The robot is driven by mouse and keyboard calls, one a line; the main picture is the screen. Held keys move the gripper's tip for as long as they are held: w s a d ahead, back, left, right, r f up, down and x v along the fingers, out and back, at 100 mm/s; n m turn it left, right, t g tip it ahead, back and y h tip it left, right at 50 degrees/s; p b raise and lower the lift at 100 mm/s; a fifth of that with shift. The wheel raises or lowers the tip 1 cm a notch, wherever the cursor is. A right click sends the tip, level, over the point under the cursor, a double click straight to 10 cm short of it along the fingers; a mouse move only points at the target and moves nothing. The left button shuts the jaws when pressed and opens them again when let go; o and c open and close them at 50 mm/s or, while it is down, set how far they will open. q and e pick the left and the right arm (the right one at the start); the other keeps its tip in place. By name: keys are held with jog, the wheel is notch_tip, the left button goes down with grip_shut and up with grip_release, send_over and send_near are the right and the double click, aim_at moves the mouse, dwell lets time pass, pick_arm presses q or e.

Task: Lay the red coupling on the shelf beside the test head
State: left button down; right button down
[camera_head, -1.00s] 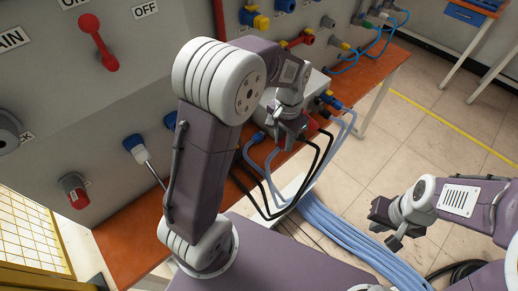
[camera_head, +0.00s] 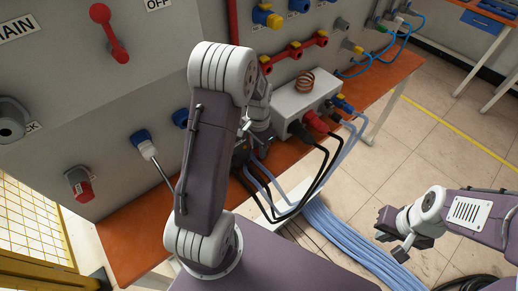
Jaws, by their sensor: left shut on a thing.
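The test head is a pale box (camera_head: 288,97) with a copper coil (camera_head: 305,82) on top. A red coupling (camera_head: 315,122) shows at its front, with dark hoses near it. The orange-brown shelf (camera_head: 130,240) runs along the cabinet. My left gripper (camera_head: 258,143) is low over the shelf, just left of the box and partly behind my own arm. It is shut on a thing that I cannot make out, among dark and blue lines. My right gripper (camera_head: 393,243) is open and empty over the floor at the right.
A blue-collared handle (camera_head: 147,150) sticks out over the shelf at the left. Shelf between it and the cabinet's left end looks bare. Coloured fittings (camera_head: 292,52) line the cabinet.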

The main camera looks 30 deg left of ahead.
pick_arm(q)
jog(key=c, duration=1.1)
grip_release()
jog(key=shift+f, duration=0.1)
jog(key=shift+c, duration=0.2)
notch_tip(320, 180, up, 12)
jog(key=p, duration=0.1)
jog(key=shift+r+p, duration=0.2)
jog(key=shift+p, duration=0.15)
